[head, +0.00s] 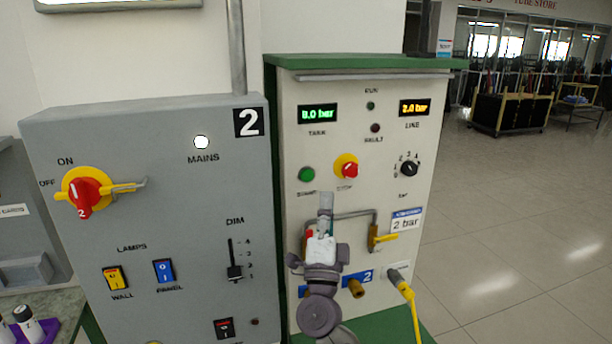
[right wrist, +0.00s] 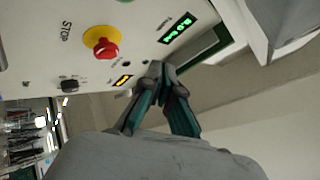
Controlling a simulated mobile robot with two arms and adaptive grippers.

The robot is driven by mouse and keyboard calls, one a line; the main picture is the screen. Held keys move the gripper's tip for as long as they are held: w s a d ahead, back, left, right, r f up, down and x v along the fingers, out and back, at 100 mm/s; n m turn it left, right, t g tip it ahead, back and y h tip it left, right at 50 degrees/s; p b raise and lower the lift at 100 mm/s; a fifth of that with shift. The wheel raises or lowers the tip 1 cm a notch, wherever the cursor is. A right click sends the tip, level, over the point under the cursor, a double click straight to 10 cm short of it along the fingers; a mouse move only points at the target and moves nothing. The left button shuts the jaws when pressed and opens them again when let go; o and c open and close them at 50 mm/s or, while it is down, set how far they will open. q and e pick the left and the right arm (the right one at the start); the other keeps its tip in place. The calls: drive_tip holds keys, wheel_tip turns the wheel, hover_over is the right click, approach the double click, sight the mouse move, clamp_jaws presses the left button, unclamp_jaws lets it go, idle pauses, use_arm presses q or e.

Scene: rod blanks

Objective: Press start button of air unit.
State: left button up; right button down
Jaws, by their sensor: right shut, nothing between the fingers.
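The air unit (head: 290,130) is a cream panel in a green frame. Its green start button (head: 307,174) is at the left of the panel, beside the red stop button (head: 347,170) on a yellow collar. My right gripper (head: 326,198) is shut and empty, in front of the panel, just below and between the two buttons in the picture. In the right wrist view its closed fingertips (right wrist: 163,70) appear apart from the buttons. There the stop button (right wrist: 105,47) shows whole, and only a green sliver shows at the top edge. My left gripper is not in view.
A grey mains cabinet (head: 150,235) stands left of the air unit. A yellow-handled valve (head: 383,237), brass fitting (head: 356,288) and yellow hose (head: 413,315) are on the lower panel. The tank display (head: 318,114) is green, the line display (head: 414,107) amber. Open floor lies right.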

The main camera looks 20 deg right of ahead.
sight(307, 176)
drive_tip(key=shift+w+a+b, duration=0.2)
drive_tip(key=shift+w+b, duration=2.65)
drive_tip(key=shift+w, duration=1.65)
drive_tip(key=shift+w+b, duration=0.35)
drive_tip(key=shift+w, duration=0.05)
